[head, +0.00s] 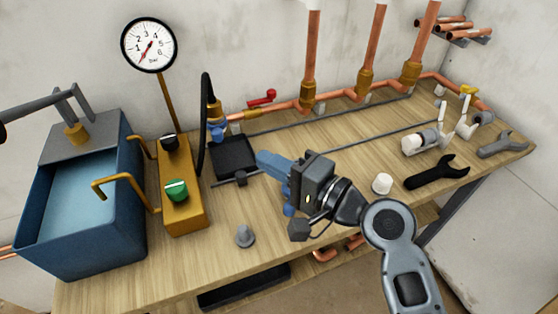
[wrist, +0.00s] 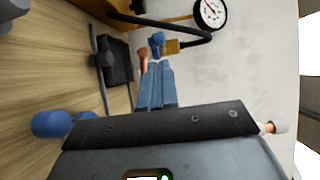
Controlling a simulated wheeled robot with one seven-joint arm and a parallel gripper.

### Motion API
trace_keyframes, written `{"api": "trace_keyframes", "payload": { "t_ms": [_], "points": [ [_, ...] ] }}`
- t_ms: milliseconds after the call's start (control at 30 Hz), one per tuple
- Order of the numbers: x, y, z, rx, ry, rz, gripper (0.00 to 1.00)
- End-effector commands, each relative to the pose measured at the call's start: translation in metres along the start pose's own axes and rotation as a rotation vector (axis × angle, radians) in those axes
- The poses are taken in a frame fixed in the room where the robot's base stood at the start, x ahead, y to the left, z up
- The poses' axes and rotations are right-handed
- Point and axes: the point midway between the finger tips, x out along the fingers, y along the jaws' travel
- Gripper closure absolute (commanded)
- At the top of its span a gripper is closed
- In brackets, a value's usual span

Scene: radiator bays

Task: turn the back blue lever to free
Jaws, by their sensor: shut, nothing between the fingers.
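The back blue lever (head: 217,131) sits at the brass valve (head: 214,108) by the wall, below the black hose. In the wrist view the blue lever (wrist: 157,40) shows just beyond my fingertips, beside the brass fitting (wrist: 185,46). My gripper (head: 262,158) has blue fingers, shut and empty, pointing toward the valve. In the head view its tips are right of and below the lever, apart from it. The fingers (wrist: 157,68) also show together in the wrist view. Another blue part (wrist: 52,123) shows at the left of the wrist view; I cannot tell what it belongs to.
A black tray (head: 233,157) lies under the valve. A red lever (head: 263,97) and copper pipes (head: 311,60) stand along the wall. A yellow pump block (head: 180,205) and blue tank (head: 85,215) stand left. Wrenches (head: 437,173) lie right.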

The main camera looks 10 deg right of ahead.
Motion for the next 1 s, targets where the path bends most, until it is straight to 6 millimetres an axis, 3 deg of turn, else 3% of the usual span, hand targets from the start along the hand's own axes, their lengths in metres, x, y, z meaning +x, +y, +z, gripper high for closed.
{"api": "trace_keyframes", "payload": {
  "t_ms": [300, 500, 1000],
  "points": [
    [0.063, -0.002, 0.001, 0.001, -0.001, -0.002, 1.00],
    [0.087, -0.001, 0.000, 0.000, 0.001, 0.000, 1.00],
    [0.096, 0.000, 0.000, -0.001, 0.002, 0.001, 1.00]
  ]
}}
